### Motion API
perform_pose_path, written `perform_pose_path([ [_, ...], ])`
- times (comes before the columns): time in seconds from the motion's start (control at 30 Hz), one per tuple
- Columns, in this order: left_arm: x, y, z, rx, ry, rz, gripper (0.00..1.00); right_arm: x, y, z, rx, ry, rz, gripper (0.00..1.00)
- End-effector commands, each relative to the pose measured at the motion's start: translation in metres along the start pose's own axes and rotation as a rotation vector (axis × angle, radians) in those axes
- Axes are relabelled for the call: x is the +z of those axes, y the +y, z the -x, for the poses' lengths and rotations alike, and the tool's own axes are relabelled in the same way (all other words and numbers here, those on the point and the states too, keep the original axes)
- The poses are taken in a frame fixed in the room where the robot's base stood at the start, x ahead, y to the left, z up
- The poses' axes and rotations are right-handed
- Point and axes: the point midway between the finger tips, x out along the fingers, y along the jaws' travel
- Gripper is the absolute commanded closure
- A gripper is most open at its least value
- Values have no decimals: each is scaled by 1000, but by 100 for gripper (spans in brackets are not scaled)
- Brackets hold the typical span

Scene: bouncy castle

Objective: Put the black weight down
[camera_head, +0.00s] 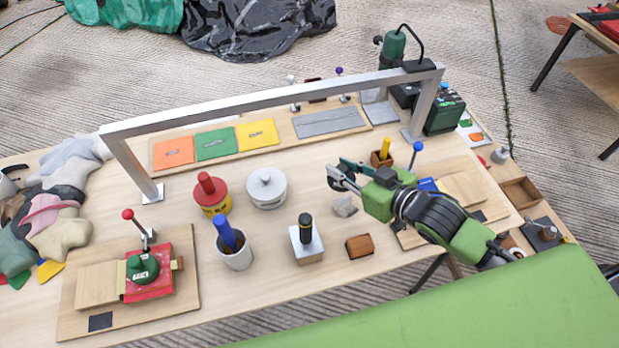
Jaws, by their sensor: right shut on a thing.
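My right gripper (345,174) reaches in from the right over the middle of the table, its green-and-black arm running toward the lower right. It is shut on a small dark thing at its fingertips, which I take to be the black weight (337,181). The fingers hide most of it. It appears held above the tabletop, but the exact height cannot be told. A grey lump (344,206) lies just below the gripper in the picture. My left gripper is not in view.
A metal block with a black handle (306,239), a brown block (359,246), a white pot (267,188) and a red-and-yellow can (212,195) stand nearby. A metal frame (270,98) spans the table.

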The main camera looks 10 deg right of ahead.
Motion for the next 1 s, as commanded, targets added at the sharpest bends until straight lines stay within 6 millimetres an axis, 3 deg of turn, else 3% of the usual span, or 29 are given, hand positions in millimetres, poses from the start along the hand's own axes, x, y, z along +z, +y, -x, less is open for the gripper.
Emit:
perform_pose_path([
  [0.23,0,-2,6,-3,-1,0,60,-4,2,-58,-1,9,0,100],
  [0.43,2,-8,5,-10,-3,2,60,21,4,-95,-1,5,-1,100],
  [0.77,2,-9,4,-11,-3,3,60,35,4,-122,-2,5,1,100],
  [1.0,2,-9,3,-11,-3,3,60,63,4,-132,-2,4,0,100],
])
